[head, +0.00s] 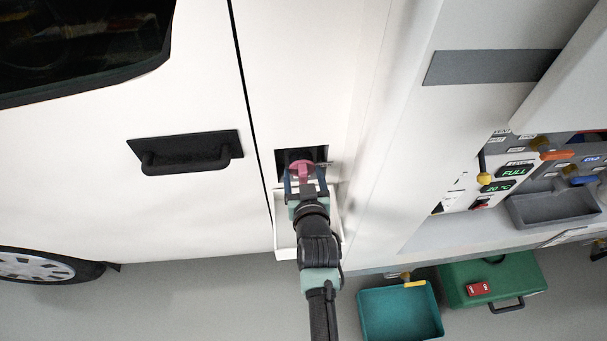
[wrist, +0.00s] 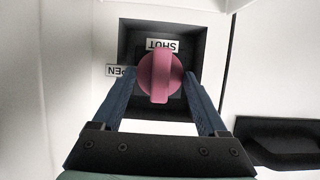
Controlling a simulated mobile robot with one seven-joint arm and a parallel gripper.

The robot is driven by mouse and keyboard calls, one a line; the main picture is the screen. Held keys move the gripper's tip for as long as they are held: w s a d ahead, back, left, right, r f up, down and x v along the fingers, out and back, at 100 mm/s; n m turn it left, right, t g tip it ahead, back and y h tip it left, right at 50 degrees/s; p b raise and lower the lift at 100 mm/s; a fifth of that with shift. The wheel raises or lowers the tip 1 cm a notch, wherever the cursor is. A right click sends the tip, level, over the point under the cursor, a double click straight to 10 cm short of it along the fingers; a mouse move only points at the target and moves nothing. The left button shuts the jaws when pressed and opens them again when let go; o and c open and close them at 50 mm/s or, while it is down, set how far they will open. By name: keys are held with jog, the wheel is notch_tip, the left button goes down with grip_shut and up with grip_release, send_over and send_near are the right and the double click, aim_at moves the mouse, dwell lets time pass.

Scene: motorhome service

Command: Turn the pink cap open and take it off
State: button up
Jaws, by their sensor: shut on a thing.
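The pink cap (head: 302,168) sits in a dark square recess in the white vehicle's side. In the wrist view the cap (wrist: 160,77) is round with a raised grip bar standing upright in the picture. A label reading SHUT (wrist: 162,46), upside down, is just above it, and a partly hidden label ending in PEN (wrist: 118,71) is to its left. My gripper (head: 304,182) reaches into the recess from below, and its two blue fingers (wrist: 160,88) lie on either side of the cap, shut on it. The finger contact is partly hidden.
The open white flap (head: 283,236) hangs below the recess. A black door handle (head: 186,155) is on the left. On the right are a service panel (head: 505,172) with a grey tray, a teal bin (head: 400,312) and a green case (head: 515,278) on the floor.

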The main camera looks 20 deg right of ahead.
grip_shut()
jog(key=shift+p, duration=0.3)
jog(key=shift+r+n, duration=0.1)
jog(key=shift+n, duration=0.2)
jog(key=shift+a+f+h, duration=0.1)
jog(key=shift+f+h, duration=0.15)
jog(key=shift+h, duration=0.05)
jog(key=shift+n+h+b, duration=0.3)
jog(key=shift+n+b, duration=0.4)
jog(key=shift+b, duration=0.45)
jog(key=n+b, duration=0.1)
jog(key=b, duration=0.1)
jog(key=n+h+b, duration=0.1)
jog(key=b, duration=0.1)
jog(key=shift+a+f+h, duration=0.15)
jog(key=shift+a+h, duration=0.05)
jog(key=shift+h, duration=0.1)
jog(key=shift+r+n+b, duration=0.2)
jog(key=shift+n+b, duration=0.2)
jog(key=shift+b, duration=0.2)
jog(key=shift+f+g+h, duration=0.1)
jog(key=shift+g+h, duration=0.2)
